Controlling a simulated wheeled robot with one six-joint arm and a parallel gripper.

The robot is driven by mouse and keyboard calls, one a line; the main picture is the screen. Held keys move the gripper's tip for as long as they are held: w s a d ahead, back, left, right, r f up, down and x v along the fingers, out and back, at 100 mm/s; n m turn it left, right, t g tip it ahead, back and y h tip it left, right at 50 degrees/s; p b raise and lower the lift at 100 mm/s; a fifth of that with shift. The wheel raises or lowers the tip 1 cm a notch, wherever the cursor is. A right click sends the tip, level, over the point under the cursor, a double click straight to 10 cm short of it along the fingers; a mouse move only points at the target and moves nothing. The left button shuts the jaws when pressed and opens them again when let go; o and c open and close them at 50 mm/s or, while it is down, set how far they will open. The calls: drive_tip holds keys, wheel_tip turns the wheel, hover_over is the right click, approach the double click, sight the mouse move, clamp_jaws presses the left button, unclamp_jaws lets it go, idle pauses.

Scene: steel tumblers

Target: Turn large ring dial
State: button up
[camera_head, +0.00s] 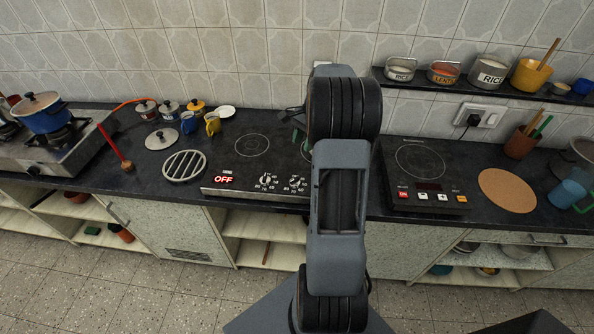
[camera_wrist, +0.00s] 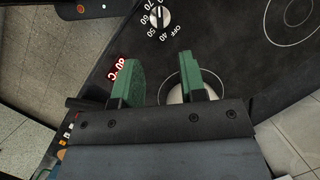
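The black double-ring cooktop carries two white dials near its front edge, a left dial (camera_head: 268,180) and a right dial (camera_head: 297,182). A red OFF display (camera_head: 222,180) is lit left of them. The large ring (camera_head: 252,145) is on the left; the small ring is mostly hidden behind my arm. In the wrist view, one dial (camera_wrist: 158,18) with numbers and OFF printed around it lies beyond my fingertips, near a lit red temperature display (camera_wrist: 120,70). My gripper (camera_wrist: 163,58) is open, green fingers apart, with nothing between them. It is above the cooktop, clear of the dial.
A pale disc (camera_wrist: 184,92) shows inside the small ring, under my fingers. A second hob (camera_head: 420,175) and a cork mat (camera_head: 507,190) are right.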

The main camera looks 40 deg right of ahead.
sight(296, 178)
drive_tip(key=shift+m, duration=0.7)
drive_tip(key=x, duration=0.4)
drive_tip(key=d+p+x, duration=0.1)
drive_tip(key=x, duration=0.4)
drive_tip(key=d+p+x, duration=0.1)
drive_tip(key=x, duration=0.4)
drive_tip(key=shift+f, duration=0.3)
drive_tip(key=shift+y, duration=0.3)
drive_tip(key=shift+c, duration=0.4)
clamp_jaws()
